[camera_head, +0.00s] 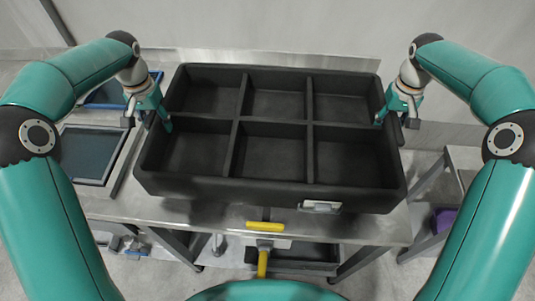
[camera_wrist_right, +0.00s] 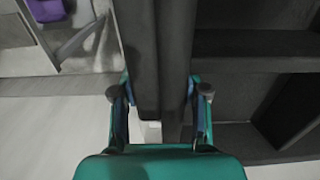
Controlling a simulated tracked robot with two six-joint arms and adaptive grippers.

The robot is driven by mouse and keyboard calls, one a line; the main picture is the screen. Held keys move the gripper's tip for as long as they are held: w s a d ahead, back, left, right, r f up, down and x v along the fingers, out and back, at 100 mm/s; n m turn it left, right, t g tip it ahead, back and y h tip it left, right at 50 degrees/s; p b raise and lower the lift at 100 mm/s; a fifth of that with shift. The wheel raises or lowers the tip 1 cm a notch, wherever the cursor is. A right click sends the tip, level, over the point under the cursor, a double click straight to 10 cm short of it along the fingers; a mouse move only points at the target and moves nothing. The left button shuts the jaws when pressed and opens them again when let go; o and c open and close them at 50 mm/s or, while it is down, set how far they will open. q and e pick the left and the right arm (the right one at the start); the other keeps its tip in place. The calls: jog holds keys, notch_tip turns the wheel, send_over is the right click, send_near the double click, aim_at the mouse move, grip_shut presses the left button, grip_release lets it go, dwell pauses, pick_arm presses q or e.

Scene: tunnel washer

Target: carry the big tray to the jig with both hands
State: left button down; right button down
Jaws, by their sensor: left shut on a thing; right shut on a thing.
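The big tray (camera_head: 270,190) is black with six empty compartments. It is in front of me in the head view, over the metal table, and looks roughly level. I cannot tell for sure whether its underside touches the table. My left gripper (camera_head: 166,122) is shut on the tray's left wall. My right gripper (camera_head: 381,119) is shut on its right wall. In the right wrist view the tray wall (camera_wrist_right: 160,60) runs between the two fingers of the right gripper (camera_wrist_right: 160,108). I cannot make out the jig for certain.
The metal table (camera_head: 370,225) extends under the tray. A dark flat panel with a pale frame (camera_head: 88,155) and a blue-edged tray (camera_head: 105,96) lie at the left. A grey stand (camera_head: 463,160) with a purple item (camera_head: 445,218) is at the right. A yellow handle (camera_head: 264,227) shows in front.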

aim_at(153, 115)
pick_arm(q)
jog(key=shift+a+r, duration=0.1)
pick_arm(e)
jog(key=shift+d+r, duration=0.1)
jog(key=shift+f, duration=0.2)
